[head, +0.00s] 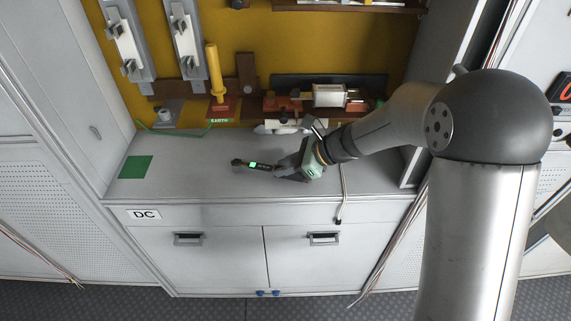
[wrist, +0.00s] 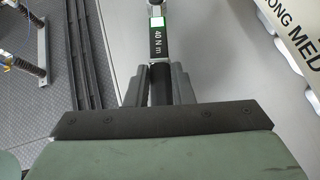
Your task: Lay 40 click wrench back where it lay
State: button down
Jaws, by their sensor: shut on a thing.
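The click wrench is dark, with a green lit patch on its handle (head: 253,165). In the wrist view its shaft carries a "40 N m" label (wrist: 158,45). My gripper (head: 287,171) is shut on the wrench's handle and holds it over the grey worktop (head: 190,185), its head pointing left in the head view. In the wrist view the two grey fingers (wrist: 159,82) stand on either side of the handle. Whether the wrench touches the worktop cannot be told.
A green square (head: 135,167) lies on the worktop's left end. Behind stands a yellow-handled device (head: 214,75) before a yellow back panel. A white cable (head: 342,190) hangs over the front edge, right of my gripper. The worktop's left middle is clear. White lettered material (wrist: 295,35) is at the wrist view's right.

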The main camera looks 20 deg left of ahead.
jog(key=shift+f+b, duration=0.5)
jog(key=shift+f, duration=0.05)
dwell(0.4)
jog(key=c, duration=1.2)
grip_release()
jog(key=shift+o, duration=0.2)
